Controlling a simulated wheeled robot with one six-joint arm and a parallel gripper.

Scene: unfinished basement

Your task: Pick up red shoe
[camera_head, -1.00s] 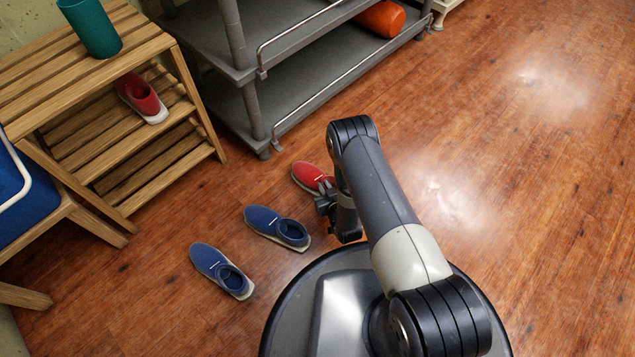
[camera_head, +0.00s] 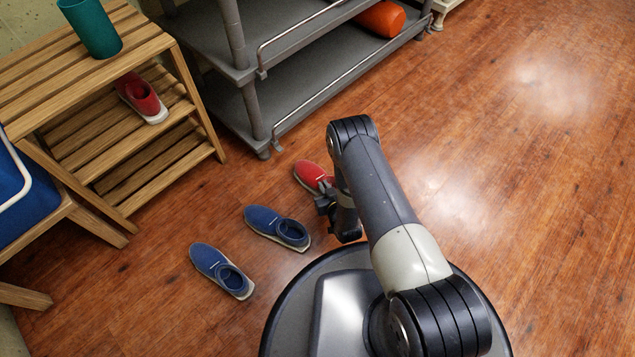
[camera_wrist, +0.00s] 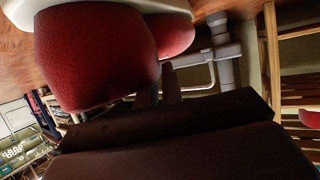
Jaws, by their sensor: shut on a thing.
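A red shoe (camera_head: 311,176) with a pale sole is at the floor in front of my base, in the head view. My gripper (camera_head: 325,200) is at its near end and is shut on it. In the wrist view the red shoe (camera_wrist: 95,55) fills the upper left, large and close, with its pale sole at the top edge. The gripper fingers (camera_wrist: 158,88) reach up to the shoe's edge. The arm hides part of the shoe in the head view. Another red shoe (camera_head: 142,98) sits on the middle shelf of the wooden rack.
Two blue shoes (camera_head: 276,228) (camera_head: 221,270) lie on the floor left of the held shoe. The wooden rack (camera_head: 170,150) holds a teal cup (camera_head: 91,27). A grey shelf unit (camera_head: 250,110) with an orange object (camera_head: 381,18) stands behind. The floor at right is clear.

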